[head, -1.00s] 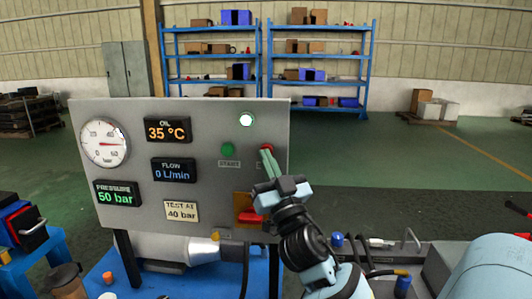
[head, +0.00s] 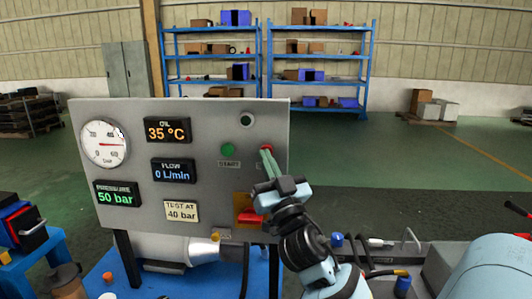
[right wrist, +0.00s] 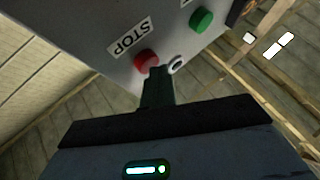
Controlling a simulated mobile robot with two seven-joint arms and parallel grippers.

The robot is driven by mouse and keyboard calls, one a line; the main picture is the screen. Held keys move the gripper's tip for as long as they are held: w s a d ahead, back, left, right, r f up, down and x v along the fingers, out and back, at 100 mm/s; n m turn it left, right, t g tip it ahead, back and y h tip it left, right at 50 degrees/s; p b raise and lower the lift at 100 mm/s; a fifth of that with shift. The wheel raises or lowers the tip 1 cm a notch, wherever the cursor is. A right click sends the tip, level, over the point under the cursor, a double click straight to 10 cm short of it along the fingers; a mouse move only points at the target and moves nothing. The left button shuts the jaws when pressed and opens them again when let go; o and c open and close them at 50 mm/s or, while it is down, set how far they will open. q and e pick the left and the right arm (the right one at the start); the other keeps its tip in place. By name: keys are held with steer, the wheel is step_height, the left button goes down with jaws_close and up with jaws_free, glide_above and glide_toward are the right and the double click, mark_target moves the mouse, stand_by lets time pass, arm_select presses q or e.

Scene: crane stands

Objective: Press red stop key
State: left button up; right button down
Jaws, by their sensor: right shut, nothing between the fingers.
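The red stop key (head: 266,147) is on the right side of the grey control panel (head: 140,225). My right gripper (head: 267,156) is shut and empty, its fingertips at the key and covering part of it. In the right wrist view the red key (right wrist: 146,60) shows beside its STOP label, with the tips of my fingers (right wrist: 158,74) right at its edge; I cannot tell how far it is pushed in. The green start key (head: 228,150) is left of the red one. My left gripper is not in view.
A round lamp (head: 246,119) above the keys is dark. The panel shows 35 °C, 0 L/min and 50 bar, with a TEST AT 40 bar sign (head: 181,212). A red handle (head: 250,217) on a yellow plate sits below the keys, close to my right wrist.

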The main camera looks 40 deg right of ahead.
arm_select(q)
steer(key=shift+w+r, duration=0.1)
arm_select(e)
steer(key=shift+s+a, duration=0.45)
steer(key=shift+a, duration=0.1)
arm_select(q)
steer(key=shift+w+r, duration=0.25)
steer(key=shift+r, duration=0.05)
arm_select(e)
steer(key=shift+s+a, duration=0.8)
steer(key=shift+a, duration=0.2)
steer(key=shift+s+a, duration=0.75)
steer(key=shift+a, duration=0.2)
